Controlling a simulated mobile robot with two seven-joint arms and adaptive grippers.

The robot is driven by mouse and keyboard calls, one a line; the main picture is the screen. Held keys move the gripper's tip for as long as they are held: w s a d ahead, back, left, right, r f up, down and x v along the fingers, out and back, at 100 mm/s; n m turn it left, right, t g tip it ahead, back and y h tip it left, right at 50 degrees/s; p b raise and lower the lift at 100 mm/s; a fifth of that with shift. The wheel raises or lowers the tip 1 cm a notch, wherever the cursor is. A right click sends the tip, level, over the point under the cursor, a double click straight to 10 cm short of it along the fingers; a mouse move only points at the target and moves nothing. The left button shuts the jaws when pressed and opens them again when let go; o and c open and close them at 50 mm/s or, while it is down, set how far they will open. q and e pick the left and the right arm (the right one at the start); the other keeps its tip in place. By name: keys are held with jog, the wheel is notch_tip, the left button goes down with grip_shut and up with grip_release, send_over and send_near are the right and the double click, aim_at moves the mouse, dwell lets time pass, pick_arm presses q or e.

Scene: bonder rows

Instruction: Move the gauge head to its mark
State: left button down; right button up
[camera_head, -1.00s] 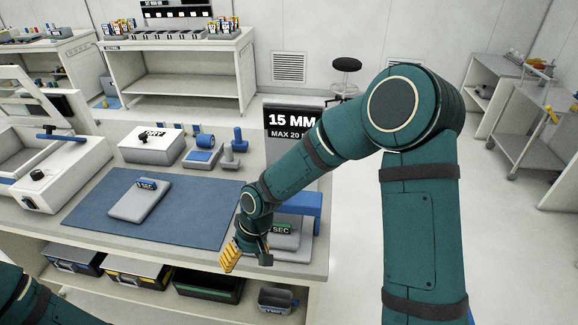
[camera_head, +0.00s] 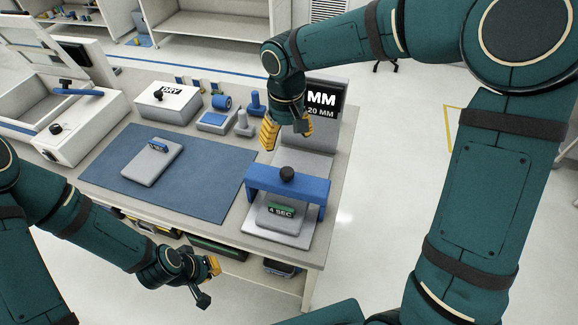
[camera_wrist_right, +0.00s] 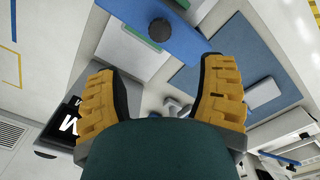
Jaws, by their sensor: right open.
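The gauge head looks to be the blue bridge (camera_head: 258,178) with a black knob (camera_head: 287,174) on top. It stands on a pale grey base (camera_head: 303,166) at the table's right end, its legs on either side of a grey block labelled "4 SEC" (camera_head: 280,219). My right gripper (camera_head: 288,140) is open and empty, above the base and behind the bridge. In the right wrist view, the bridge (camera_wrist_right: 190,45) and knob (camera_wrist_right: 160,30) lie beyond the open fingers (camera_wrist_right: 160,85). My left gripper (camera_head: 207,283) is open and empty before the table's front edge. I cannot make out the mark.
A dark sign reading "MM" (camera_head: 322,99) stands behind the base, close to my right gripper. A blue mat (camera_head: 205,190) with a grey block (camera_head: 150,170) lies to the left. Behind it are a "DRY" box (camera_head: 168,103) and small blue and grey fixtures (camera_head: 219,119).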

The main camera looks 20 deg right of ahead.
aim_at(287, 171)
notch_tip(287, 171, down, 12)
jog(key=shift+f+b, duration=0.2)
jog(key=shift+b, duration=0.3)
